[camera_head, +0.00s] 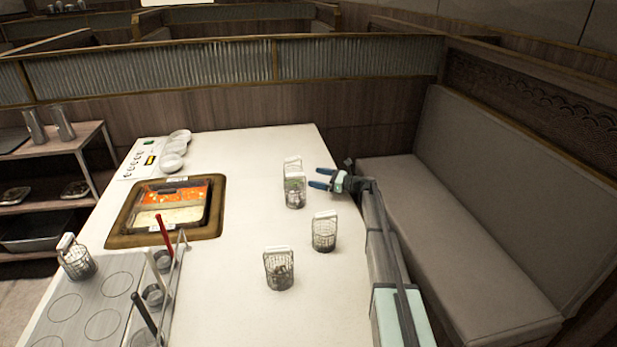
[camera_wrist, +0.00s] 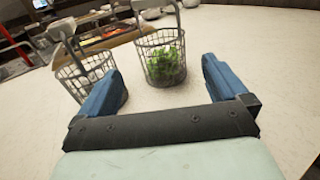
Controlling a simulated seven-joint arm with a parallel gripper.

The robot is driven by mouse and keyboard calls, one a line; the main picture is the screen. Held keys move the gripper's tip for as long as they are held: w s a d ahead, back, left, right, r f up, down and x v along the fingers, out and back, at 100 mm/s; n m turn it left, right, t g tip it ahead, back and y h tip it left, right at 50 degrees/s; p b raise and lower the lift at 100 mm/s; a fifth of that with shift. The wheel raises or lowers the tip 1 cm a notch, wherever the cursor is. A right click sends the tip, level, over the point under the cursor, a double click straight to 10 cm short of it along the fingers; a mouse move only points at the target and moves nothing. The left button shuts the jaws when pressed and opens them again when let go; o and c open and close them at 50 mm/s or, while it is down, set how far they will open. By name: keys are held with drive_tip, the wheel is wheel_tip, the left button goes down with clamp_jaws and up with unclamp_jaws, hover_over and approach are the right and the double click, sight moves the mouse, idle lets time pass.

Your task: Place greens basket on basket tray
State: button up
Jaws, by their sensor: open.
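The greens basket (camera_wrist: 160,42), a wire basket with leafy greens and an upright handle, stands on the table just beyond my open fingers in the wrist view. In the head view, only the upper part of the greens basket (camera_head: 291,162) shows, behind another basket. My gripper (camera_head: 318,179) is open and empty, low over the table's right side, pointing left towards these baskets; it also shows in the wrist view (camera_wrist: 160,72). A grey panel with round marks (camera_head: 98,313), apparently the basket tray, is at lower left; one basket (camera_head: 78,262) stands at its far left.
A basket with pale contents (camera_head: 295,195) stands close beside the greens basket, partly behind my left finger in the wrist view. Two more baskets (camera_head: 324,233) (camera_head: 279,270) stand nearer. A hotpot (camera_head: 170,208) and a rack with ladles (camera_head: 160,285) lie left. The table's middle is clear.

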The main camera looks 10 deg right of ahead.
drive_tip(key=shift+v, duration=1)
drive_tip(key=shift+r, duration=0.5)
wheel_tip(320, 180, up, 4)
drive_tip(key=d, duration=0.1)
drive_tip(key=f, duration=0.6)
drive_tip(key=shift+s+a, duration=0.1)
drive_tip(key=shift+s, duration=0.15)
drive_tip(key=shift+a+f, duration=0.1)
drive_tip(key=shift+f, duration=0.1)
drive_tip(key=x, duration=0.8)
drive_tip(key=shift+r+x, duration=0.2)
drive_tip(key=shift+x, duration=2.55)
